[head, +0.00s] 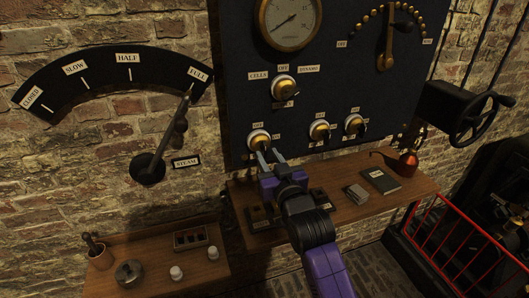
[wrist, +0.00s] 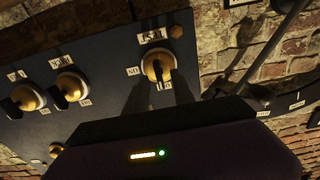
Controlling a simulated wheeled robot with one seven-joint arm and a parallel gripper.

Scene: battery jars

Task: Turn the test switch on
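The test switch (head: 258,139) is a round brass and white knob at the lower left of the dark panel. In the wrist view, which is upside down, the test switch (wrist: 153,63) shows a dark lever that seems to point toward the label between my fingers, away from the TEST label. An ON label (wrist: 133,71) is beside it. My gripper (head: 269,156) is just below the switch in the head view. In the wrist view my gripper (wrist: 158,92) has its two dark fingers apart, one on each side of the knob's near edge. Contact cannot be made out.
Two similar switches (head: 320,129) (head: 354,124) sit to the right, and another (head: 284,88) is above. The steam lever (head: 170,145) is on the wall at left.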

